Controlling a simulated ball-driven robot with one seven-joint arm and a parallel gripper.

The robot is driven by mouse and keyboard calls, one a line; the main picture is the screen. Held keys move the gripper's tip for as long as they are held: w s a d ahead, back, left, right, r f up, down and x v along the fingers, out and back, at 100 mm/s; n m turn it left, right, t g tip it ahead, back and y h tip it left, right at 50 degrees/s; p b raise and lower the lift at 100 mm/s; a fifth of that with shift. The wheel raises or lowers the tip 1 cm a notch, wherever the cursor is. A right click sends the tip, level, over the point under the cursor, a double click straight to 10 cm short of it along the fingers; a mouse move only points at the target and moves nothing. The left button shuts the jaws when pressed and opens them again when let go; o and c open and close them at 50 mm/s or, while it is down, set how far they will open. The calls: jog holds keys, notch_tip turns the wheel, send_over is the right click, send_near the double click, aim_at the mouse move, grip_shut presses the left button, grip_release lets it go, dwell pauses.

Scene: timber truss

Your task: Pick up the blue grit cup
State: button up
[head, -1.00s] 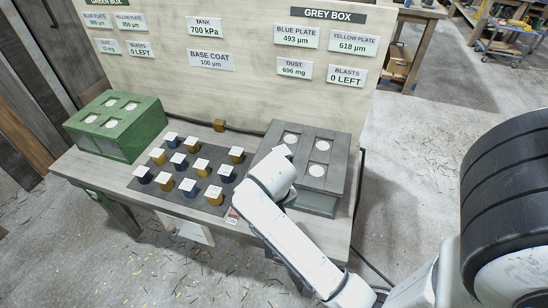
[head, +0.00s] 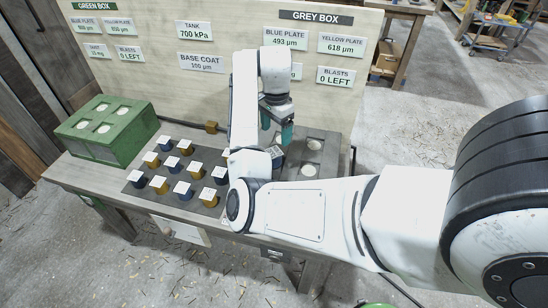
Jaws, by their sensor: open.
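Several blue and yellow cups with white tops stand in rows on a dark mat. A dark blue piece with a pale mark (head: 278,156) shows just below the fingers. My arm partly hides it, and I cannot tell whether the fingers surround it.
The green box (head: 108,130) stands at the left of the bench, with round pale spots on top. A signboard (head: 225,90) rises behind the bench. My arm crosses the front right and hides part of the mat and grey box. Open floor lies in front.

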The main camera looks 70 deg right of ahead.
aim_at(275, 151)
notch_tip(275, 151, down, 5)
jog(key=shift+r+b, duration=0.2)
jog(key=shift+b, duration=0.2)
jog(key=shift+w+f+p, duration=0.1)
jog(key=shift+f+p, duration=0.45)
jog(key=shift+f, duration=2.5)
jog(key=c, duration=1.2)
jog(key=shift+r, duration=0.1)
jog(key=shift+c, duration=0.6)
jog(key=shift+r, duration=0.1)
